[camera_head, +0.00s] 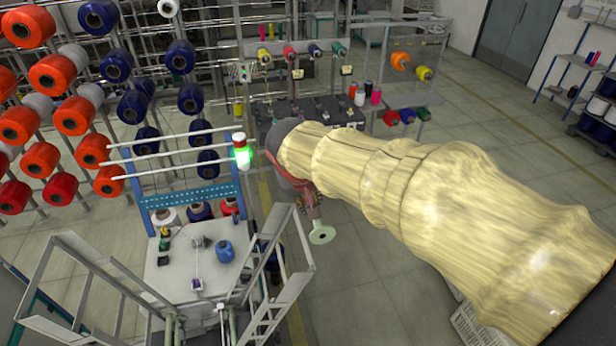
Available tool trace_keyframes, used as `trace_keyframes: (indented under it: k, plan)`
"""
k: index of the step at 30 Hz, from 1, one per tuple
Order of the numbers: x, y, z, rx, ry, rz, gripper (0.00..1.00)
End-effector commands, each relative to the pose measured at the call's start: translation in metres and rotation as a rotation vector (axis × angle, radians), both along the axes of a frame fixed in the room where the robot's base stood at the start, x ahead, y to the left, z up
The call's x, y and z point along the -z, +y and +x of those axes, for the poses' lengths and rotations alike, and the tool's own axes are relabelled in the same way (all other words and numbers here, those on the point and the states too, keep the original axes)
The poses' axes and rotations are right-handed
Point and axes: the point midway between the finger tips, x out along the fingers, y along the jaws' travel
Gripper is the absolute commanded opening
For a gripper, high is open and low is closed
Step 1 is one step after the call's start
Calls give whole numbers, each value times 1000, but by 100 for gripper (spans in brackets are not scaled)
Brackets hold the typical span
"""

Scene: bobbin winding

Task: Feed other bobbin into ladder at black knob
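My gripper (309,198) hangs at the end of my yellow-sleeved arm, right of the white worktable (178,280). It is small and partly hidden by my arm, so its fingers do not show clearly. A pale green disc with a small centre hole (322,235), perhaps a bobbin flange, is just below it; I cannot tell whether it is held. A blue bobbin (225,250) stands on the worktable, apart from my gripper. A grey metal ladder-like frame (290,293) stands in front of the table's right side. I cannot make out a black knob for certain.
A creel with orange spools (53,73) and dark blue spools (117,65) fills the left. A green-lit signal lamp (242,157) stands behind the worktable. A bench with several coloured cones (360,97) is at the back. The tiled floor at right is largely clear.

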Motion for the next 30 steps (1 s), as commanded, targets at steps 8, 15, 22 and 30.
trace_keyframes:
  k: [8, 15, 22, 30]
  plan:
    - [0, 9, -7, -17, 3, -1, 0]
    - [26, 20, -9, -18, 3, -2, 0]
    - [54, 32, -13, -17, 3, -1, 0]
    - [53, 32, -12, -14, 0, 0, 0]
